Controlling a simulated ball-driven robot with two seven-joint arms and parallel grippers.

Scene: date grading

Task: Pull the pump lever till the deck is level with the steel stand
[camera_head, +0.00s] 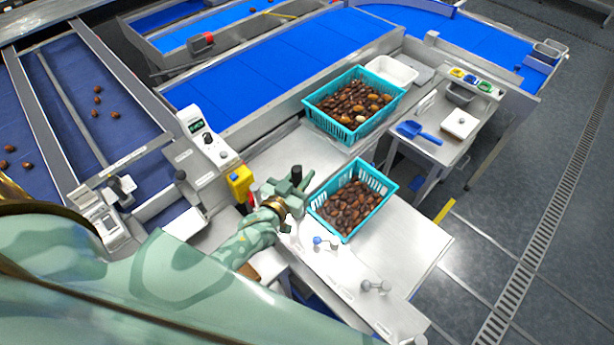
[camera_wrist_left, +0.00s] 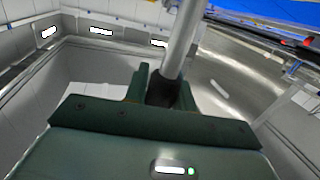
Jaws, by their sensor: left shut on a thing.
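My left gripper (camera_head: 292,188) is shut on the pump lever beside the near teal crate. In the left wrist view, the lever's steel rod (camera_wrist_left: 183,40) rises between the gripper's fingers (camera_wrist_left: 157,88), and they clasp its dark lower part (camera_wrist_left: 161,90). A bare steel surface (camera_head: 415,240) carries the near teal crate (camera_head: 318,212), full of brown dates. I cannot tell for sure which steel surface is the deck and which the stand, nor compare their heights. A small steel table (camera_head: 455,155) stands to the right. My right gripper is not in view.
A second teal crate (camera_head: 352,132) of dates stands behind, near a white tub (camera_head: 392,72). A blue scoop (camera_head: 420,133) lies on the small table. A control box (camera_head: 205,138) and a yellow block (camera_head: 240,183) are left of my gripper. Blue belts run behind; floor is clear at right.

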